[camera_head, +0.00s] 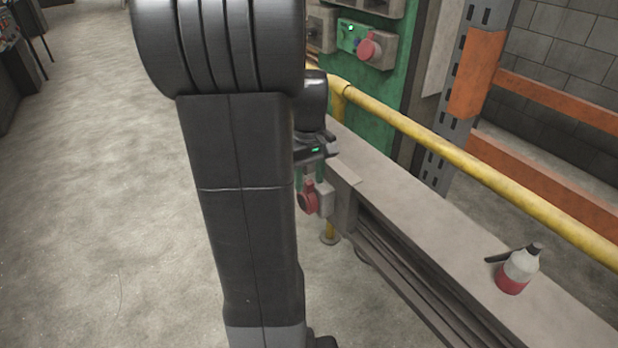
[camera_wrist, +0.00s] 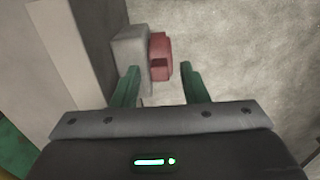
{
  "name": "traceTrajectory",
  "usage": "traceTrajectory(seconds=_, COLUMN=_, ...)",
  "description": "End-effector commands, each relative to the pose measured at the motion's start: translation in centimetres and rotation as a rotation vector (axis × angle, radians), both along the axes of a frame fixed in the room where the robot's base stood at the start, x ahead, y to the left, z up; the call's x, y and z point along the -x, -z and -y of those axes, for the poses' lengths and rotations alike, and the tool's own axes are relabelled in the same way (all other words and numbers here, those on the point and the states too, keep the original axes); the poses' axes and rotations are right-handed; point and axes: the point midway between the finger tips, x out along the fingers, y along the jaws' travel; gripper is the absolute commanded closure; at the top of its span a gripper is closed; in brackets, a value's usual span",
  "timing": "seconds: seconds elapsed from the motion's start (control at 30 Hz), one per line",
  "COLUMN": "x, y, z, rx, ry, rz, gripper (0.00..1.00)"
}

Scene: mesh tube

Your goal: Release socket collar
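The socket collar (camera_head: 307,199) is a red ring on the side of a small grey socket box (camera_head: 326,199) at the end of the bench. In the wrist view the red collar (camera_wrist: 161,57) sits against the grey box (camera_wrist: 131,58), ahead of my gripper (camera_wrist: 158,78). My gripper's two green fingers are spread apart, with the collar ahead in the gap between them; contact is not clear. In the head view my gripper (camera_head: 310,180) points down just above the collar, and my arm hides part of the area.
A long grey bench (camera_head: 440,240) carries a spray bottle (camera_head: 517,270) with red liquid. A yellow rail (camera_head: 460,150) runs along its far side. A green panel (camera_head: 375,85) with a red knob (camera_head: 368,50) stands behind. Open floor (camera_head: 90,200) lies left.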

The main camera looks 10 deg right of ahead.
Motion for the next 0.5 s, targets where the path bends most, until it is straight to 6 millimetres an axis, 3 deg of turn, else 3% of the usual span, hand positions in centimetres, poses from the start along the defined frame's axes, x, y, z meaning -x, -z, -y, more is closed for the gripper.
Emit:
traceTrajectory(seconds=0.1, x=0.00, y=-0.03, z=0.00, rx=0.000, ry=0.000, rz=0.000, gripper=0.60)
traceTrajectory(seconds=0.3, x=0.00, y=-0.04, z=0.00, rx=0.000, ry=0.000, rz=0.000, gripper=0.99)
traceTrajectory(seconds=0.5, x=-0.08, y=-0.23, z=-0.04, rx=0.002, ry=0.000, rz=-0.009, gripper=1.00)
